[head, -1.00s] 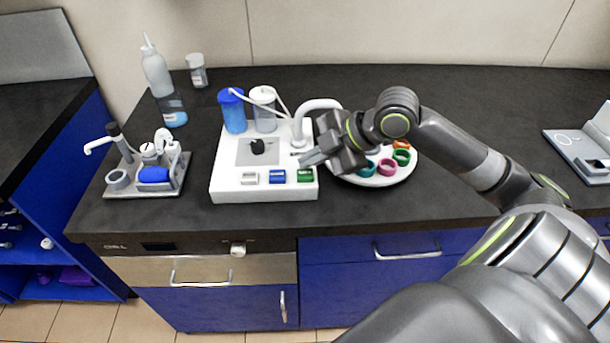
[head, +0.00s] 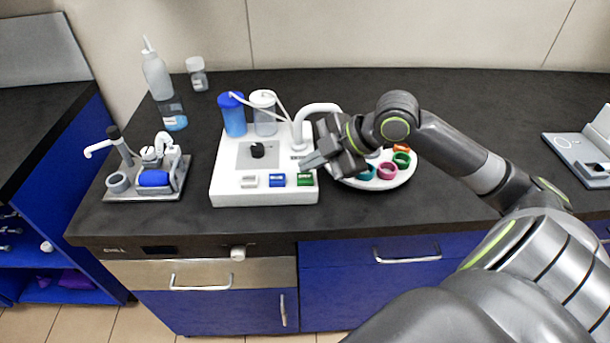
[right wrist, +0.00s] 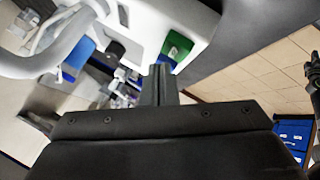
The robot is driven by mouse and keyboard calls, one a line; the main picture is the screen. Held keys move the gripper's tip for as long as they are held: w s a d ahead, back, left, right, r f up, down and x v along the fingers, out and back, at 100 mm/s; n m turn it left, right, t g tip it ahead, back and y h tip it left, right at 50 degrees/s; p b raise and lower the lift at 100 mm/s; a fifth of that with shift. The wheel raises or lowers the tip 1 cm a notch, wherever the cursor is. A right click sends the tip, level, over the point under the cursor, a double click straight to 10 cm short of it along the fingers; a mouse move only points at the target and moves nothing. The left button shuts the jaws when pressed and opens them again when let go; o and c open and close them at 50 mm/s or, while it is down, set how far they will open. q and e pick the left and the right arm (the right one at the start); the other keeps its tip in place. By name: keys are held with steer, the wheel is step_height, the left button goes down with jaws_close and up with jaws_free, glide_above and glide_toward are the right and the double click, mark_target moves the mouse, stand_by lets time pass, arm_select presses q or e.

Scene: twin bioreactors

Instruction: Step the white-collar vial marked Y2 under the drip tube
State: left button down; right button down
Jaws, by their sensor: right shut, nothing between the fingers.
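The round white vial tray (head: 408,178) carries several vials with teal, magenta (head: 387,171), green and orange collars. My right gripper and forearm cover its left part. I cannot make out a white-collar vial or a Y2 mark. The white drip tube (head: 320,107) arches over beside the tray, its lower end hidden behind my right gripper. It also shows close up in the right wrist view (right wrist: 40,62). My right gripper (head: 308,161) is shut and empty, above the right front edge of the white console (head: 230,196). In the right wrist view its fingers (right wrist: 160,84) are together near the green button (right wrist: 176,47). My left gripper is not in view.
The console bears white, blue (head: 277,180) and green (head: 304,179) buttons, a black knob (head: 258,150) and two bottles at the back. A small pump stand (head: 150,180) and a squeeze bottle (head: 156,75) stand to the left. The counter right of the tray is clear beneath my arm.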

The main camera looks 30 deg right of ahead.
mark_target(311, 177)
steer(key=shift+f, duration=0.1)
stand_by(0.7)
steer(key=shift+f, duration=0.35)
steer(key=shift+f+b, duration=0.45)
steer(key=shift+b, duration=0.1)
stand_by(0.5)
steer(key=shift+r, duration=0.15)
steer(key=shift+r+p, duration=0.75)
steer(key=shift+p, duration=0.15)
step_height(311, 177, up, 5)
steer(key=p, duration=0.4)
steer(key=shift+p, duration=0.4)
